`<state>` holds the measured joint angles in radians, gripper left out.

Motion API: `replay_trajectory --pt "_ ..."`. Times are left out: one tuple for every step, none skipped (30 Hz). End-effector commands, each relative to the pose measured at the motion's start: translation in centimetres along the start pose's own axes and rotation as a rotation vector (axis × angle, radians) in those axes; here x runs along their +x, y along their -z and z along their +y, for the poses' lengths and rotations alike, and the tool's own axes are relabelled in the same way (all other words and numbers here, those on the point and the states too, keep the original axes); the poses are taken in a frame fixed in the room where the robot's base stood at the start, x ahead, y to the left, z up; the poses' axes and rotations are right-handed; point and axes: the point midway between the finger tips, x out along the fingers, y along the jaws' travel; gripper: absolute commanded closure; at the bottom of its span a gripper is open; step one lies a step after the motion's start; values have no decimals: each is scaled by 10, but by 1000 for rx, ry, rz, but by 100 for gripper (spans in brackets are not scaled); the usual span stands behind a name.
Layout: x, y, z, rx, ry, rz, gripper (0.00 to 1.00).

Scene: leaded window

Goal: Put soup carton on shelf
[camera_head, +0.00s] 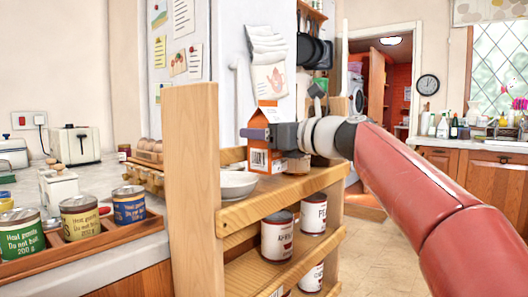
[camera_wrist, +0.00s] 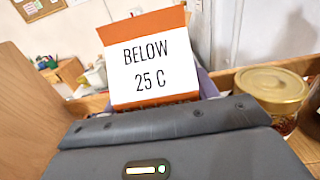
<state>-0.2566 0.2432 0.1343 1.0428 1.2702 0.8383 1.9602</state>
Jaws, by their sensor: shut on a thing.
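The soup carton (camera_head: 263,160) is orange and white with a gabled top and stands upright in the head view. My gripper (camera_head: 262,134) is shut on it around its middle, reaching in from the right. In the wrist view the carton (camera_wrist: 150,65) shows a white panel reading "BELOW 25 C", with the gripper (camera_wrist: 165,108) in front of it. The wooden shelf (camera_head: 285,192) has the carton over its top board, behind a white bowl (camera_head: 238,184). I cannot tell whether the carton's base touches the board.
A gold-lidded jar (camera_wrist: 270,88) stands close on the right in the wrist view. Cans (camera_head: 278,237) fill lower boards. A tall wooden side panel (camera_head: 190,190) bounds the shelf at left. Eggs (camera_head: 150,157) sit behind it. A tray of tins (camera_head: 85,240) lies on the left counter.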

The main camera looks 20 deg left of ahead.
Motion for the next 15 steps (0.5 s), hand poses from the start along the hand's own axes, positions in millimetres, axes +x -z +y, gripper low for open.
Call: replay_trajectory --pt "-1 13 0 -2 0 -2 89" --pt "-1 16 0 -2 0 -2 89" --pt "-1 19 0 -2 -1 -2 89" --pt "-1 20 0 -2 -1 -2 89" --pt "-1 21 0 -2 -1 -2 89" --pt "-1 20 0 -2 -1 -2 89" --pt "-1 19 0 -2 -1 -2 89" --pt "-1 18 0 -2 -1 -2 89" --pt "-1 18 0 -2 -1 -2 89" --pt "-2 17 0 -2 -1 -2 89" --pt "-2 17 0 -2 -1 -2 89" --pt "-2 17 0 -2 -1 -2 89" --pt "-2 18 0 -1 -1 -2 89" --pt "-2 18 0 -1 -1 -2 89" --pt "-2 20 0 -1 0 -2 89"
